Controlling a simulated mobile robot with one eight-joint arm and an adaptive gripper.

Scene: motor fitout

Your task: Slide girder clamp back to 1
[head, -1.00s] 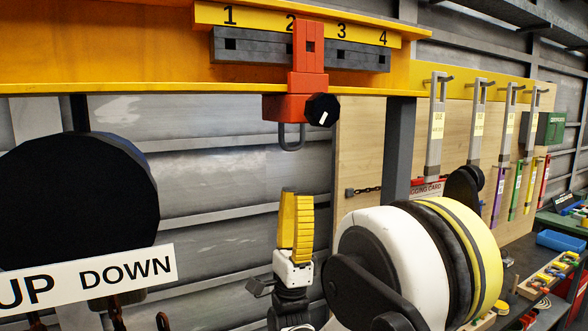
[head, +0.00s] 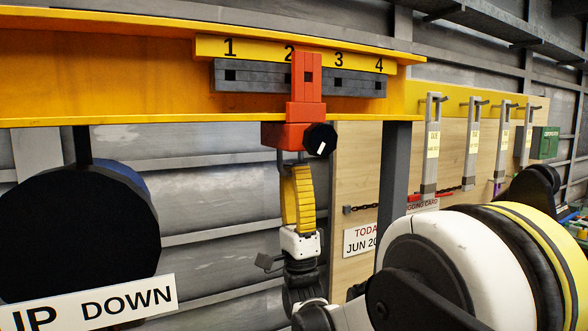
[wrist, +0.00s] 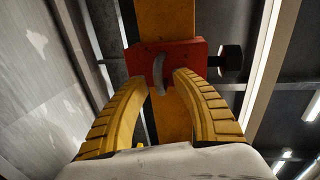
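The red girder clamp (head: 306,85) sits on the yellow girder (head: 110,65), just right of the number 2 and partly over it. It covers part of the grey slotted bar (head: 262,77) under the 1 to 4 plate (head: 258,48). A black knob (head: 320,140) is on its right side and a grey loop hangs below. My gripper (head: 298,168) points up at the loop from below. In the wrist view my yellow fingers (wrist: 160,80) are open, spread to either side of the grey loop (wrist: 158,75), with the red clamp body (wrist: 196,50) above. I see no finger contact.
A dark round drum (head: 75,240) with an UP DOWN sign (head: 90,303) stands at left. A grey post (head: 394,180) stands right of the clamp. Tagged grey hangers (head: 432,145) hang on the board behind.

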